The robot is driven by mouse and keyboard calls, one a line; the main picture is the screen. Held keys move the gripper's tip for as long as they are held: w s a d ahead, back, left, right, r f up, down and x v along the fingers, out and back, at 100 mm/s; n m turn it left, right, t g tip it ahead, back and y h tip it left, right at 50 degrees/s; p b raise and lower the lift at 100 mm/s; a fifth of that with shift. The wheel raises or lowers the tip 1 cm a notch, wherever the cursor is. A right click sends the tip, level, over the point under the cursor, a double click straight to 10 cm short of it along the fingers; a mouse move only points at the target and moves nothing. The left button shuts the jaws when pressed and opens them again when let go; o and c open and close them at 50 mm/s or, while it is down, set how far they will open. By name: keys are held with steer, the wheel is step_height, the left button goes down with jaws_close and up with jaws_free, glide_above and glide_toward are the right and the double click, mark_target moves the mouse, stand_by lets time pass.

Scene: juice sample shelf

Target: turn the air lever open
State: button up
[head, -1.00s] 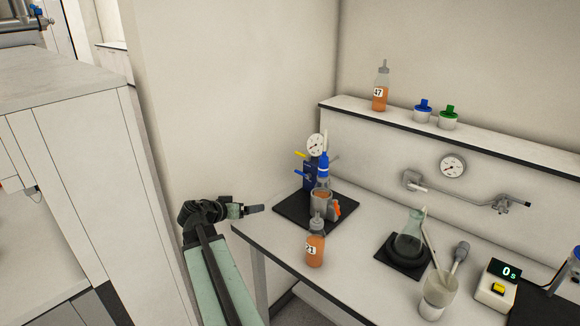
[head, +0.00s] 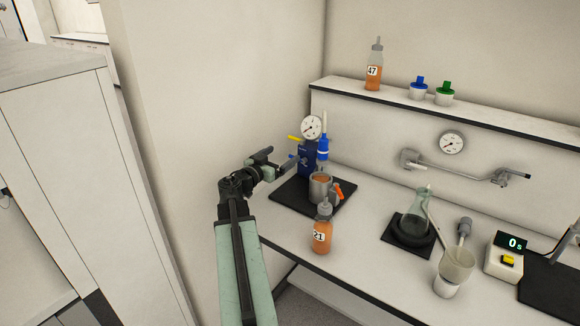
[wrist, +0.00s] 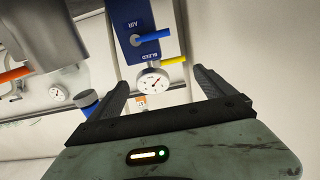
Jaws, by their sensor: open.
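The blue pressure unit (head: 308,160) stands on a black mat (head: 280,196) on the bench, with a round gauge (head: 312,127) on top. In the wrist view it appears upside down, and the blue air lever (wrist: 155,36) sticks out sideways to the right beside the AIR label. The yellow lever (wrist: 174,60) beside the BLEED label also points right. My gripper (wrist: 161,82) is open and empty, its fingers pointing toward the unit. The blue lever lies beyond the fingertips in that view, with no visible contact. In the head view my gripper (head: 270,162) is just left of the unit.
A metal cup (head: 319,188) with an orange handle stands in front of the unit. Bottle 21 (head: 322,232) stands by the front edge. A flask (head: 416,213) and a timer (head: 503,262) are farther right. A wall (head: 200,90) rises behind and left of the arm.

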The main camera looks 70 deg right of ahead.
step_height(320, 180, down, 7)
steer(key=b, duration=0.5)
steer(key=shift+r, duration=0.2)
steer(key=x, duration=0.7)
steer(key=shift+s+d+r, duration=0.15)
steer(key=shift+d+r, duration=0.1)
steer(key=shift+r, duration=0.1)
steer(key=shift+c, duration=0.3)
jaws_close()
steer(key=shift+s, duration=0.1)
